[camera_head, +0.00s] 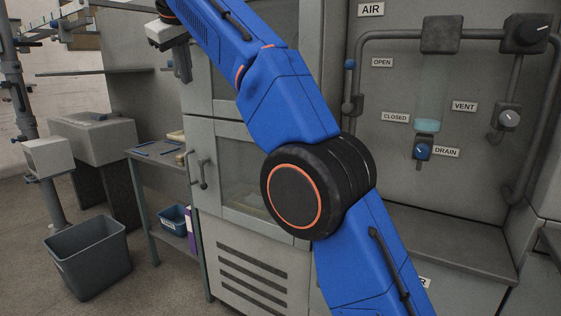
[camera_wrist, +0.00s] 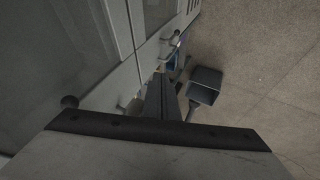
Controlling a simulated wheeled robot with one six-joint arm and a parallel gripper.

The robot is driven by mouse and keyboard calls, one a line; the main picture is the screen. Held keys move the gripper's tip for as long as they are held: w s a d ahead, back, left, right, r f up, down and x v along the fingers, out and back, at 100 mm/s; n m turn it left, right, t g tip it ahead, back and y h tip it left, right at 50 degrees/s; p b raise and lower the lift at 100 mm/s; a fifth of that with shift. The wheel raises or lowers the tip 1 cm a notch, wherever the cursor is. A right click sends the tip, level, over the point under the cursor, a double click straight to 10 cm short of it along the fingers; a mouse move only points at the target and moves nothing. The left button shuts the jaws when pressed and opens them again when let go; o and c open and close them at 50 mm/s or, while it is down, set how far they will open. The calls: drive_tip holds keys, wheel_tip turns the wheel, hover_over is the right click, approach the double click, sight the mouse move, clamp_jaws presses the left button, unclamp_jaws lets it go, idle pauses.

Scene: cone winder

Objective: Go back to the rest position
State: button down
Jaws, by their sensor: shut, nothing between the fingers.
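My blue arm rises across the middle of the head view and bends toward the upper left.
The grey cabinet (camera_head: 262,250) with door handles stands behind my arm. The air panel (camera_head: 390,150) with pipes and valves is at right. A side table (camera_head: 150,157) and a grey bin (camera_head: 88,258) stand at left; the bin also shows in the wrist view (camera_wrist: 203,92). Open floor shows around the bin.

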drive_tip(key=s+d+f+m+h, duration=0.1)
drive_tip(key=s+d+f+m, duration=0.15)
drive_tip(key=d, duration=1.15)
drive_tip(key=s+d+f+m, duration=0.1)
drive_tip(key=d+f, duration=0.2)
drive_tip(key=d, duration=1.1)
drive_tip(key=s+d+f+m+g, duration=0.2)
drive_tip(key=s+d+f+m, duration=0.2)
drive_tip(key=s+d+f, duration=1.5)
drive_tip(key=s+d+f+m, duration=0.2)
drive_tip(key=s+d+f, duration=0.1)
drive_tip(key=s+f, duration=0.4)
drive_tip(key=s+d+f+m, duration=0.1)
drive_tip(key=s+d+f, duration=0.2)
drive_tip(key=s+f, duration=0.4)
wheel_tip(320, 180, down, 6)
drive_tip(key=shift+s+d+f+m, duration=0.2)
drive_tip(key=shift+d+m, duration=0.15)
